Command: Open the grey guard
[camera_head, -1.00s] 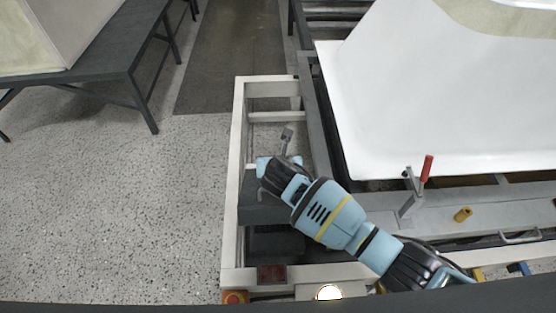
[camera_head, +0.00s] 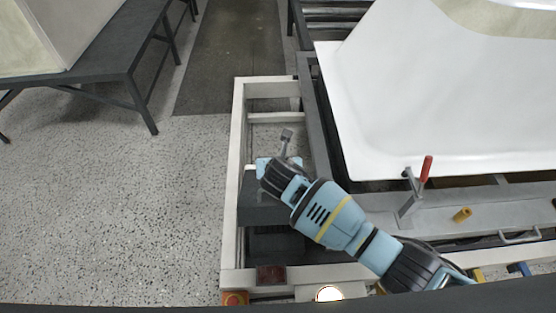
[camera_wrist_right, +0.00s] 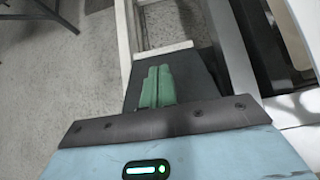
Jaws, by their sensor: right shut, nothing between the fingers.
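The grey guard seems to be the dark grey panel (camera_head: 262,207) inside the left end of the white frame, partly hidden by my right arm. A dark grey surface, likely the same panel (camera_wrist_right: 199,78), lies beyond the fingertips in the right wrist view. My right gripper (camera_wrist_right: 158,72) has its green fingers together with nothing between them. They overlap the panel in the picture; I cannot tell whether they touch it. In the head view my right wrist (camera_head: 275,172) is above the panel, and its fingers are hidden. My left gripper is not in view.
A white tub shell (camera_head: 440,110) rests at right, with a red-handled clamp (camera_head: 426,168) at its edge. The white frame (camera_head: 234,180) surrounds the panel. A red and yellow button (camera_head: 235,298) is at its near corner. Speckled floor (camera_head: 120,220) at left is clear.

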